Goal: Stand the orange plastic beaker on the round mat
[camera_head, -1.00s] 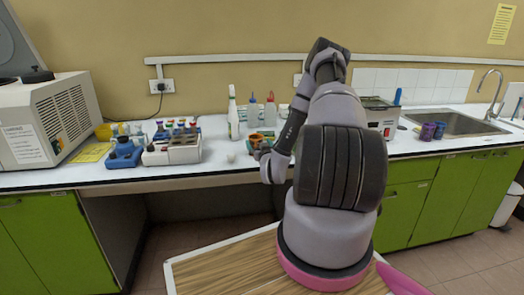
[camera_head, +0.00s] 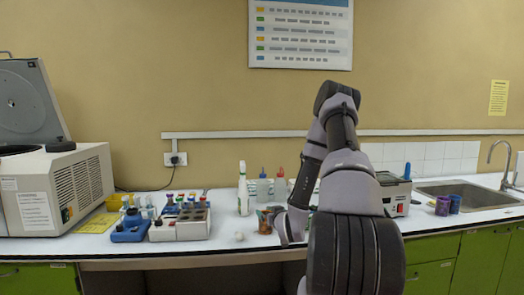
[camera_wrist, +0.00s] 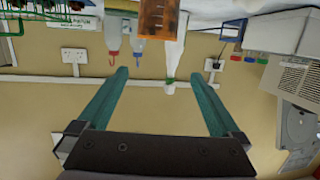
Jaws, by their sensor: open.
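The orange plastic beaker (camera_wrist: 163,18) shows in the wrist view at the top edge, see-through with scale marks and partly cut off. In the head view, a small orange-brown shape (camera_head: 264,223) on the bench left of my wrist looks like it. My gripper (camera_wrist: 158,72) is open and empty, its two teal fingers apart, with the beaker beyond the fingertips and not between them. In the head view the fingers are hard to make out beside the bench items. I cannot make out the round mat in either view.
Wash bottles (camera_head: 263,188) and a white spray bottle (camera_head: 243,190) stand behind the beaker. A tube rack (camera_head: 181,226), blue device (camera_head: 130,228) and centrifuge (camera_head: 60,190) are left. A boxy instrument (camera_head: 394,192), purple cups (camera_head: 442,205) and sink (camera_head: 465,193) are right.

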